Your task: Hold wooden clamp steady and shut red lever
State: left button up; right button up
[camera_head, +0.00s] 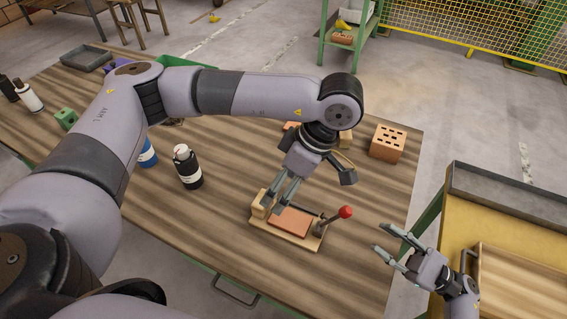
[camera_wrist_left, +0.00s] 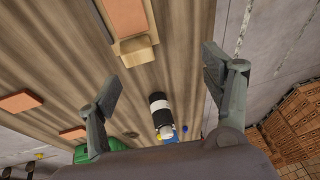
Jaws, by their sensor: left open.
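The wooden clamp (camera_head: 261,225) lies on the table with a reddish-brown slab (camera_head: 290,221) on its base. Its red-knobbed lever (camera_head: 345,212) sticks up, tilted, at its right end. My left gripper (camera_head: 280,204) is open at the clamp's left end, near the wooden end block (camera_head: 259,203). In the left wrist view the block (camera_wrist_left: 138,52) and slab (camera_wrist_left: 125,16) show between and beyond the spread fingers (camera_wrist_left: 160,82); the lever is out of that view. I cannot tell whether the fingers touch the clamp. My right gripper (camera_head: 383,241) is open and empty, right of the lever and apart from it.
A dark bottle (camera_head: 188,168) and a blue bottle (camera_head: 147,153) stand left of the clamp. A brick with holes (camera_head: 387,143) lies at the table's far right corner. A yellow bench (camera_head: 455,240) with a grey tray (camera_head: 510,195) stands at right, across a gap.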

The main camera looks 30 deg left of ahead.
aim_at(260, 198)
pick_arm(q)
jog(key=shift+t+y, duration=0.3)
jog(key=shift+t, duration=0.6)
jog(key=x, duration=0.5)
jog(key=w+a+x, duration=0.1)
jog(key=x, duration=0.4)
jog(key=w+a+r+x, duration=0.1)
jog(key=x, duration=0.4)
jog(key=shift+w+a+f, duration=0.2)
jog(key=shift+w+f, duration=0.05)
jog(key=shift+c, duration=0.2)
